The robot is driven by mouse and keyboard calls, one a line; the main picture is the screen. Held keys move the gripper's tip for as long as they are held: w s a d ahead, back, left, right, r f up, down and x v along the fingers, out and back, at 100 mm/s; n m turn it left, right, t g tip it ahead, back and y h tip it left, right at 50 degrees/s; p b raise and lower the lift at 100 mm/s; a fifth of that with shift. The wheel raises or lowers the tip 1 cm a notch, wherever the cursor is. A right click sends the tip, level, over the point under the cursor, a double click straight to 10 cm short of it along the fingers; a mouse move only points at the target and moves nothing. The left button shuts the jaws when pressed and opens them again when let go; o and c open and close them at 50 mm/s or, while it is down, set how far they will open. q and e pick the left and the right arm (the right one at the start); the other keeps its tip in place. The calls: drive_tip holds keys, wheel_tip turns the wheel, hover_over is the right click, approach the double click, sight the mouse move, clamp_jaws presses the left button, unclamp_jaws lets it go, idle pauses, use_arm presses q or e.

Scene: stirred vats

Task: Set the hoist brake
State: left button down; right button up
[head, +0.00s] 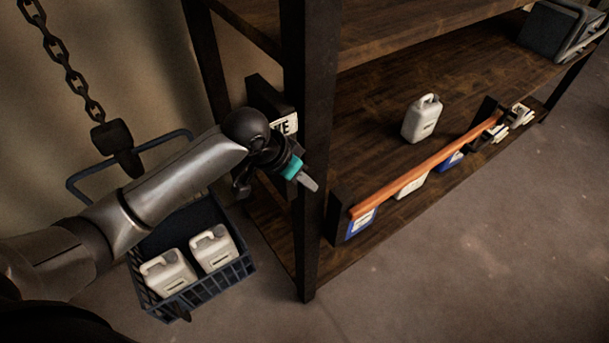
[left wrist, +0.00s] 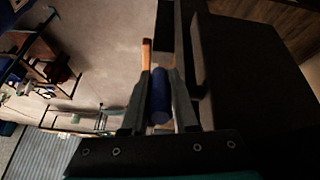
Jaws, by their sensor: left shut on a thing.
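The hoist brake is a dark plate (head: 262,95) on the wall side of the shelf post, with a white sign (head: 286,125) whose visible letters end in "KE". My left gripper (head: 309,183) is in front of the post, just below the sign, and its wrist hides part of the brake. In the left wrist view, a blue cylindrical handle (left wrist: 160,98) lies between the two fingers of my left gripper (left wrist: 159,90), which is shut on it. The lever's pivot and its exact angle are hidden. My right gripper is not in view.
A blue crate (head: 243,268) with two white jugs hangs below a chain (head: 66,66) at left. The dark shelf post (head: 312,225) stands close to my gripper. An orange bar (head: 425,165) runs along the shelf front, near a white jug (head: 421,119). The floor at right is clear.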

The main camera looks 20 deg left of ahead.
use_arm(q)
drive_tip(key=g+y, duration=0.2)
drive_tip(key=g, duration=0.1)
drive_tip(key=shift+s+y, duration=0.1)
drive_tip(key=shift+y, duration=0.3)
drive_tip(key=shift+a+g+y, duration=0.1)
drive_tip(key=shift+g+y, duration=0.2)
drive_tip(key=shift+g, duration=0.4)
drive_tip(key=shift+s+f, duration=0.1)
drive_tip(key=shift+s, duration=0.05)
drive_tip(key=c, duration=0.7)
unclamp_jaws()
wheel_tip(320, 180, up, 15)
drive_tip(key=shift+r, duration=0.15)
